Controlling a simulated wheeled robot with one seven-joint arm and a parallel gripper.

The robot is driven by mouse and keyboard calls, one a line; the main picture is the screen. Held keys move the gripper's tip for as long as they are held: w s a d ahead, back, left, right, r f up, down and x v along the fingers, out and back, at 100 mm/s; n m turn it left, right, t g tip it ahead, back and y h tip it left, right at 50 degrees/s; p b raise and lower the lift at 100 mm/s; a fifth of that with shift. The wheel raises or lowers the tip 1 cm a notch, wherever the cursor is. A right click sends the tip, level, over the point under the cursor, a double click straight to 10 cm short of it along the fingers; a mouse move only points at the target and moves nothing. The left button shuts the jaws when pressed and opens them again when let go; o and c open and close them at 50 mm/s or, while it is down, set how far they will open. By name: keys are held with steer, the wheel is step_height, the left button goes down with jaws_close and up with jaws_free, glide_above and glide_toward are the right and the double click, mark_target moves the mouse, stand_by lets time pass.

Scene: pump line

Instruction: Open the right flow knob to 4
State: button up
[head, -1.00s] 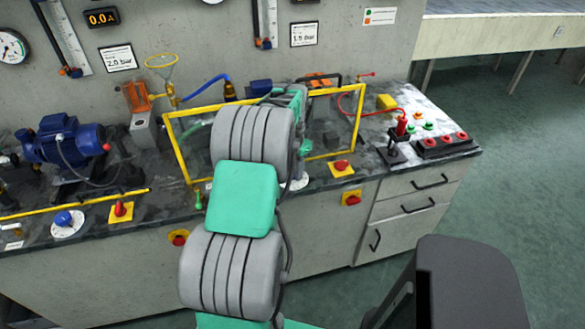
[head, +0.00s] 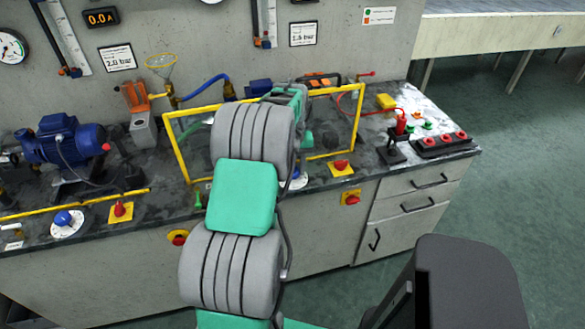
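The right flow knob (head: 296,174) is a small blue knob on a white round dial (head: 298,184) at the bench's front edge. My arm covers most of both, and the dial's numbers and the knob's pointer cannot be read. My gripper is hidden behind my own arm links, so its fingers and any contact with the knob do not show. The left flow knob (head: 63,218) is a blue knob on a white dial at the far left of the bench front.
A yellow-framed clear guard (head: 340,92) stands behind the right knob. A red knob on a yellow plate (head: 341,168) sits just right of it, and another (head: 121,210) is to the left. A red emergency button (head: 351,199) is on the cabinet front. A blue pump (head: 65,142) stands left.

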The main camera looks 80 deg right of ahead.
mark_target(293, 171)
steer(key=n, duration=0.5)
stand_by(0.5)
steer(key=o, duration=1.4)
step_height(293, 171, up, 8)
steer(key=shift+f, duration=0.1)
